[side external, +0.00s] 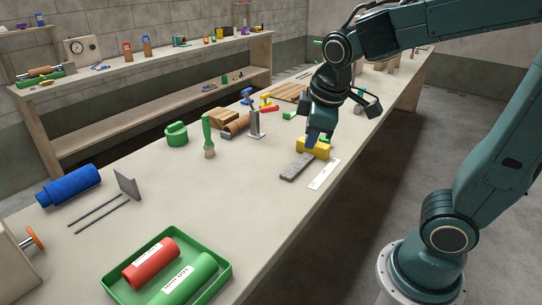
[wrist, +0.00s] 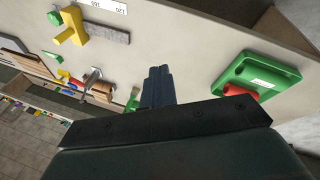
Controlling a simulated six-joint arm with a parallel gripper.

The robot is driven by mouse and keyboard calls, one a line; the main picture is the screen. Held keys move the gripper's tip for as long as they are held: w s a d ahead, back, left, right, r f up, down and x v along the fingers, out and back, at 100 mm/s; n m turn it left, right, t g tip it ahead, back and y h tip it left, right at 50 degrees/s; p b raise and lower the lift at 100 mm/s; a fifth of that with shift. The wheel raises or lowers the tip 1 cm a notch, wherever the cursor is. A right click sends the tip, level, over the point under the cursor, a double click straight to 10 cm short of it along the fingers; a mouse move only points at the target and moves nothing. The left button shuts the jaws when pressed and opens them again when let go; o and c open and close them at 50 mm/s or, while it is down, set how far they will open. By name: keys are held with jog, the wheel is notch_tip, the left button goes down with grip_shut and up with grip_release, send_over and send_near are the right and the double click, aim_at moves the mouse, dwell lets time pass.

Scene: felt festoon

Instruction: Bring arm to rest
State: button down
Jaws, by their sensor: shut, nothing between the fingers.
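My gripper (side external: 314,136) is over the long workbench (side external: 95,247), with its fingers together and nothing held. In the side view its tips overlap the yellow block (side external: 314,150). In the wrist view the closed fingers (wrist: 158,84) stand apart from the yellow piece (wrist: 72,27), with bench between them. My arm reaches in from the right, bent over the bench. The exact height of the fingertips above the bench is hard to tell.
A grey bar (side external: 297,166) and a white ruler strip (side external: 324,174) lie near the yellow block. A green-handled brush (side external: 207,136), a metal stand (side external: 254,124) and a green weight-like piece (side external: 176,134) stand left. A green tray (side external: 222,284) holds red and green rolls. A blue roll (side external: 70,186) lies far left.

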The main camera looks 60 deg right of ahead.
jog(key=s+a+r+m+t+y, duration=0.2)
jog(key=s+m, duration=0.3)
jog(key=s, duration=0.5)
jog(key=shift+s+a, duration=0.15)
jog(key=shift+a, duration=0.4)
jog(key=shift+r, duration=0.1)
dwell(1.4)
